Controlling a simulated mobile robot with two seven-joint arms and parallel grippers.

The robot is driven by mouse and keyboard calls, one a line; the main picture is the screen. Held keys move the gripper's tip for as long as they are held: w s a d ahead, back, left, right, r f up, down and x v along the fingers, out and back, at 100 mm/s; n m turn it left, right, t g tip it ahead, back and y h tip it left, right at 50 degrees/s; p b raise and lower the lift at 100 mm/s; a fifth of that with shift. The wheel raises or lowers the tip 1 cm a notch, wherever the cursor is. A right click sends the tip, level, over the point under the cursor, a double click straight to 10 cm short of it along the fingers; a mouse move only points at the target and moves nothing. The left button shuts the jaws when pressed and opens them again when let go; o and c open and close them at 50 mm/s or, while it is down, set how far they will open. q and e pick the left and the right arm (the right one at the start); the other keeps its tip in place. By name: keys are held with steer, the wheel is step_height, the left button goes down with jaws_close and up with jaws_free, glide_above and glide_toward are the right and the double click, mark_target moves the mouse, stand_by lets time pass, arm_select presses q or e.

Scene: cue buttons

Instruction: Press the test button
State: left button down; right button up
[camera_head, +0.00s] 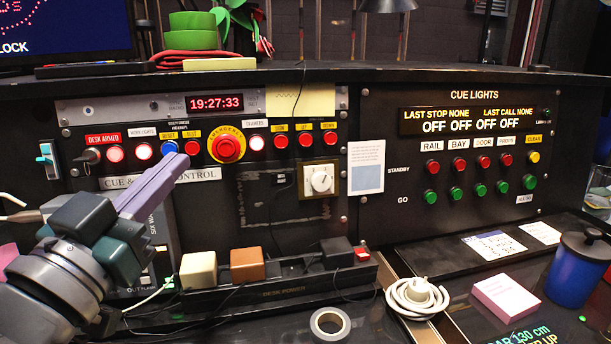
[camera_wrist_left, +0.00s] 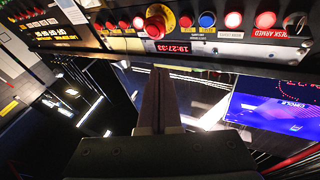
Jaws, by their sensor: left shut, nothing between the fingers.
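The test button is a red button (camera_head: 192,148) on the black control panel, under a small label that seems to read TEST. It sits between the blue button (camera_head: 170,149) on its left and the large red emergency button (camera_head: 228,149) with a yellow ring. My left gripper (camera_head: 181,160) reaches in from the lower left, fingers shut and empty. Its tips appear just below the blue and red buttons; I cannot tell whether they touch the panel. In the left wrist view the picture is inverted, with the red button (camera_wrist_left: 186,20) beyond the shut fingers (camera_wrist_left: 160,72). My right gripper is not in view.
More lit buttons, such as the one under DESK ARMED (camera_head: 115,153), line the same row. A red clock display (camera_head: 216,103) is above. A dial (camera_head: 320,181) and the cue lights panel (camera_head: 465,150) are to the right. Power plugs (camera_head: 247,264) stand below.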

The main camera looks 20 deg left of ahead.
mark_target(193, 148)
arm_select(q)
steer(key=shift+w+d+f+h, duration=0.1)
steer(key=shift+d+f+h, duration=0.05)
steer(key=shift+d+h, duration=0.15)
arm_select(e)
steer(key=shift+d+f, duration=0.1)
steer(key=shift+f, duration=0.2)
arm_select(q)
steer(key=shift+a, duration=0.1)
